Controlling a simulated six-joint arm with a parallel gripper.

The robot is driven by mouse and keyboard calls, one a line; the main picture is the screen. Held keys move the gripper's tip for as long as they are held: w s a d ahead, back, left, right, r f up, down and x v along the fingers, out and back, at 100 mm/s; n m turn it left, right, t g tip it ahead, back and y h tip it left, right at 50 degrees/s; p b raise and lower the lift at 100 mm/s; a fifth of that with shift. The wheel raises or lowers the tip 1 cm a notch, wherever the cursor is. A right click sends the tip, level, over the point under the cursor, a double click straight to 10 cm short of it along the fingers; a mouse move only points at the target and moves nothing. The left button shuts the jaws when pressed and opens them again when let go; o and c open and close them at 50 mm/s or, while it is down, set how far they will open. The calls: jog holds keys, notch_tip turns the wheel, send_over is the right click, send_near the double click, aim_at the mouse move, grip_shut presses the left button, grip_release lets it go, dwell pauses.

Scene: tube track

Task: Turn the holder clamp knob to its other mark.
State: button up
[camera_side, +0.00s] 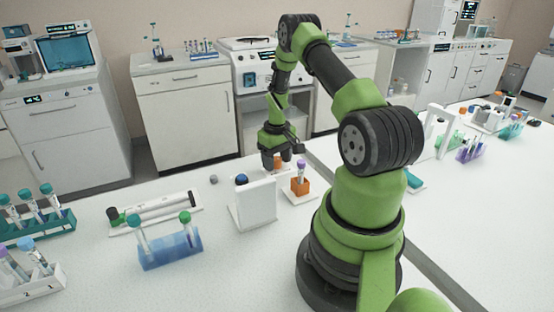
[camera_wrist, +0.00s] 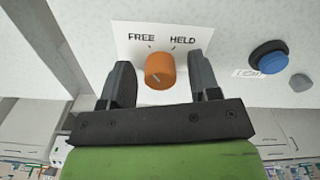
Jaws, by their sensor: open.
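The orange clamp knob (camera_wrist: 160,70) stands on a white plate (camera_wrist: 128,48) printed FREE and HELD. A short light line shows on the knob; I cannot tell for certain which mark it points to. My gripper (camera_wrist: 161,76) is open, with one dark finger on each side of the knob and a visible gap on both sides. In the side view my gripper (camera_side: 277,163) points down over the bench, and the knob is mostly hidden by it. An orange holder (camera_side: 300,186) with a purple-capped tube (camera_side: 301,169) stands just in front of it.
A blue button (camera_wrist: 269,57) and a small grey piece (camera_wrist: 301,83) lie right of the knob in the wrist view. In the side view a white upright stand (camera_side: 255,204), a blue tube rack (camera_side: 170,248) and a white tray (camera_side: 155,212) stand to the left.

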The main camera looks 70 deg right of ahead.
jog(key=c, duration=0.9)
jog(key=shift+m, duration=0.3)
jog(key=m, duration=0.9)
jog(key=shift+m, duration=0.4)
jog(key=shift+w+m, duration=0.1)
jog(key=shift+m, duration=1.7)
